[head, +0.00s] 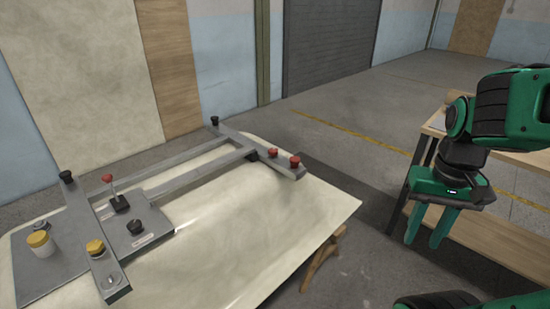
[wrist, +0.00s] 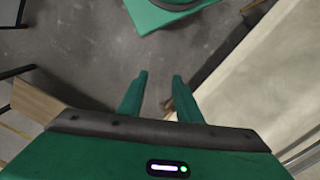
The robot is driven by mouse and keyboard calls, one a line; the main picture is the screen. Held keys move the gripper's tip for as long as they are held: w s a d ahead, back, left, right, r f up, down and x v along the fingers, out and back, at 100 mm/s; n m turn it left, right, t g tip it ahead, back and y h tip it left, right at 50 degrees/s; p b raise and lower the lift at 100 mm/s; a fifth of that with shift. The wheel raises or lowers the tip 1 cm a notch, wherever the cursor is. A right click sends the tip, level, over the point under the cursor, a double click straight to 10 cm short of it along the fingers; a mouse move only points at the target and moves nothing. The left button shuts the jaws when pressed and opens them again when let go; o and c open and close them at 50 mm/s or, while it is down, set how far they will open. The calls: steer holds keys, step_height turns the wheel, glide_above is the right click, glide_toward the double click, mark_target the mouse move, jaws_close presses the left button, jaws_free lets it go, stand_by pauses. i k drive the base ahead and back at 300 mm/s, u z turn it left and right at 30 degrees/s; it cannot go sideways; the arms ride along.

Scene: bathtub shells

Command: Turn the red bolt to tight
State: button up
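In the head view, two red knob-like heads, the left one (head: 272,152) and the right one (head: 295,161), sit on the grey cross bar at the far right end of the metal fixture (head: 184,184). A red-topped lever (head: 107,178) stands on the fixture's left part. I cannot tell from shape alone which red piece is the bolt. My gripper (head: 425,242) hangs to the right of the white shell, over the floor, fingers down and well apart from the fixture. In the wrist view my gripper (wrist: 160,78) shows two parted fingers with nothing between them.
A wooden bench (head: 480,237) stands behind my arm. Open floor (head: 345,215) lies between shell and bench.

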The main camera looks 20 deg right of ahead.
mark_target(273, 152)
steer(key=u, duration=0.15)
steer(key=k, duration=0.4)
steer(key=z, duration=0.55)
steer(key=i, duration=1.45)
steer(key=u, duration=0.65)
